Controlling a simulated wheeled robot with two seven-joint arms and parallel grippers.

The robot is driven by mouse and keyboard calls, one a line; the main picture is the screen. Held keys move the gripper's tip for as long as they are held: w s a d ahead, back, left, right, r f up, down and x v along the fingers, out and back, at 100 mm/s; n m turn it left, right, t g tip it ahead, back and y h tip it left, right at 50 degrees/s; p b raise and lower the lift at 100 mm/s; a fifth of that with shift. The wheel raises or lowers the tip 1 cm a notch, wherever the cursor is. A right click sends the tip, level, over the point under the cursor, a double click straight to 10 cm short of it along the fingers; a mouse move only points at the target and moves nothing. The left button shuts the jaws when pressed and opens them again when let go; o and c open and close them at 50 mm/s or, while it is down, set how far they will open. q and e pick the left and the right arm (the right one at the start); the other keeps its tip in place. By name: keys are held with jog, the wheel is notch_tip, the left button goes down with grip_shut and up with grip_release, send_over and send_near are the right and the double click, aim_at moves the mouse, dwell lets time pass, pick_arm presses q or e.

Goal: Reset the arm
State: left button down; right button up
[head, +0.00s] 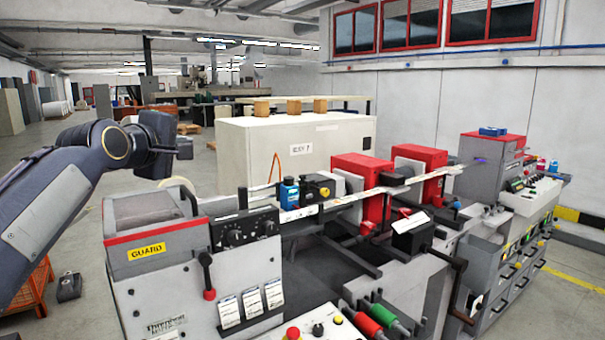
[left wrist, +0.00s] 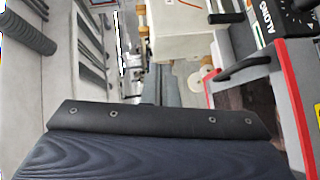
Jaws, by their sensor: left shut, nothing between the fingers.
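My left arm (head: 75,165) comes in from the left and is raised beside the label rewinder's near end. Its gripper (head: 186,130) is shut and empty, held in the air beyond the grey guard box (head: 150,210), apart from the machine. The fingertips are small and partly hidden by the wrist. In the left wrist view, a dark part of my own arm fills the bottom, and the guard's red edge (left wrist: 298,115) shows at the right. My right gripper is not in view.
The label rewinder (head: 200,280) fills the front, with a lever (head: 207,275), knobs and red units (head: 360,180). A cream cabinet (head: 235,155) stands behind it. An orange crate (head: 38,290) sits on the floor at left. Open floor (head: 75,105) lies behind my arm.

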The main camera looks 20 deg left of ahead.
pick_arm(q)
jog(key=s+d+f+m+g+h, duration=0.1)
jog(key=s+d+f+m+g, duration=0.2)
jog(key=s+f, duration=0.7)
jog(key=s+d+f+m+g+h+b, duration=0.1)
jog(key=s+d+f+m+g, duration=0.3)
jog(key=f, duration=1.3)
jog(key=s+d+f+m+g+h, duration=0.3)
jog(key=s+d+f+m, duration=0.5)
jog(key=s+d+f, duration=0.3)
jog(key=s+f, duration=0.3)
jog(key=s, duration=0.2)
jog(key=shift+d+f+b, duration=0.15)
jog(key=shift+d+b, duration=0.15)
jog(key=shift+s, duration=0.1)
